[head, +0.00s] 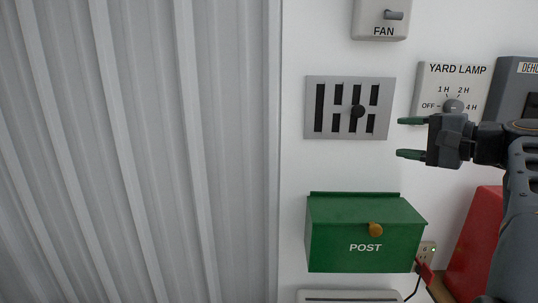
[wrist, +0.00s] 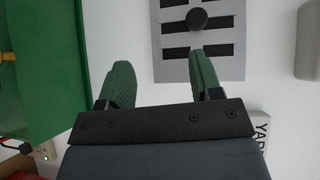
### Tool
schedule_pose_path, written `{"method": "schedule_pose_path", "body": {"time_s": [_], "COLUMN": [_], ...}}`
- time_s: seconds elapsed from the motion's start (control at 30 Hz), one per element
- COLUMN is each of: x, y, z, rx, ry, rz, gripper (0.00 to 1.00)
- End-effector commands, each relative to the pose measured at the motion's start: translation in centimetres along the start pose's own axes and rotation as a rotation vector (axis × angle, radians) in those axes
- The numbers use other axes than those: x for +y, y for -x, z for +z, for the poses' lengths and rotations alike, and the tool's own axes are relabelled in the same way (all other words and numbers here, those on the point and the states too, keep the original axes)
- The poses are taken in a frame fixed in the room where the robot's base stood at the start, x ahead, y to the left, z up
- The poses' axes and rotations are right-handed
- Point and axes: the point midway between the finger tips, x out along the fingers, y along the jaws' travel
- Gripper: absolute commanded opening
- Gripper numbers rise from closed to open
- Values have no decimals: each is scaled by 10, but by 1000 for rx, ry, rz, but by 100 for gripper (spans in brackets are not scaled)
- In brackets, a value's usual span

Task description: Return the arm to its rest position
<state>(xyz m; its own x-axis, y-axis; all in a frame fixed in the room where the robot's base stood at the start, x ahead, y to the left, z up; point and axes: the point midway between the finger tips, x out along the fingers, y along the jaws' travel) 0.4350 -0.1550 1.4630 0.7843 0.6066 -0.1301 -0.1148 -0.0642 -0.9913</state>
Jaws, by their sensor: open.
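My gripper (head: 411,138) is at the right of the head view, its two green fingers apart and pointing left, with nothing between them. In the wrist view my gripper (wrist: 162,84) also shows open and empty. A grey slotted panel (head: 309,108) with a black round knob (head: 357,111) is on the white wall, to the left of the fingertips. The panel (wrist: 238,65) and its knob (wrist: 197,19) also show beyond the fingers in the wrist view. The fingers do not appear to touch the knob.
A green POST box (head: 340,228) with an orange knob (head: 375,229) is below. A YARD LAMP dial (head: 453,105) is partly behind my gripper. A FAN switch (head: 381,20) is above. A red object (head: 475,240) stands at lower right. A corrugated grey door (head: 140,150) fills the left.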

Motion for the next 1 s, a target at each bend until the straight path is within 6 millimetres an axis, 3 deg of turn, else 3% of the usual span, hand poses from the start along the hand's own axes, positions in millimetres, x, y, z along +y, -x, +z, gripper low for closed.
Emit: {"method": "schedule_pose_path", "body": {"time_s": [0.1,0.23,0.4,0.5,0.7,1.0], "x": [55,133,232,277,329,344], "y": [-43,-71,-69,-58,-40,-34], "z": [37,86,146,170,191,196], "rx": [-19,-54,-142,-204,-299,-334], "ry": [17,126,398,590,884,994], "rz": [210,493,827,968,1112,1151], "gripper": [59,59,59,59,59,59]}}
